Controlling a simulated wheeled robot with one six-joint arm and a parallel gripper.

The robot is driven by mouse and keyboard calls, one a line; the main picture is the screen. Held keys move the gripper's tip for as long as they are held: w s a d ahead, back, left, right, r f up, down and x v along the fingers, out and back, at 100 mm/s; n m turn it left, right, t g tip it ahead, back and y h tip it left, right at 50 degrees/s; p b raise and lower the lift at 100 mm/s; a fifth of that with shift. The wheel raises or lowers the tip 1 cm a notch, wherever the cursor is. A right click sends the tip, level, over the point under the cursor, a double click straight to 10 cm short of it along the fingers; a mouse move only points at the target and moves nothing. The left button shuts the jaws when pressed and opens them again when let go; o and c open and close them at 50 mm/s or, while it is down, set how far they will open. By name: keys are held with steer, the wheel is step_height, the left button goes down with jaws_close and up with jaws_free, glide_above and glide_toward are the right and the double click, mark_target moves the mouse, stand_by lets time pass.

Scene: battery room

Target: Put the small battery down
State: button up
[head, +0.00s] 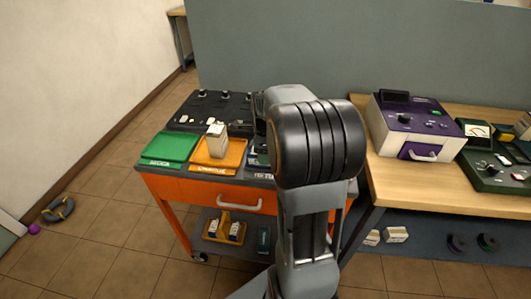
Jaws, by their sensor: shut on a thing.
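A pale, box-shaped battery (216,141) stands upright on the orange tray (231,159) on top of the orange cart (222,191). I cannot tell whether it is the small battery. My arm rises through the middle of the head view and covers the right part of the cart top. My gripper is hidden behind it, and so is anything in the gripper. A green tray (168,148) lies left of the orange tray and looks empty. A dark labelled tray (259,168) shows partly to the right, beside my arm.
A black panel with knobs (210,108) lies at the back of the cart. Small boxes sit in an orange holder (226,229) on the lower shelf. A wooden bench (400,180) on the right bears a purple-and-white device (412,125).

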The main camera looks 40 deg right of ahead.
steer(key=o, duration=1.3)
steer(key=shift+f, duration=0.1)
step_height(320, 180, up, 11)
steer(key=p, duration=0.2)
steer(key=s+a+f+n+t, duration=0.1)
steer(key=s+a+f+n, duration=0.1)
steer(key=a+n, duration=0.3)
steer(key=s+a+f+n+t, duration=0.1)
steer(key=s+a+n, duration=0.4)
steer(key=n, duration=0.8)
steer(key=s+a+f+n+t, duration=0.1)
steer(key=s+a+f+n, duration=0.3)
steer(key=a+n, duration=0.3)
steer(key=shift+s+a+n, duration=0.15)
steer(key=shift+s+n, duration=0.05)
steer(key=shift+n, duration=0.7)
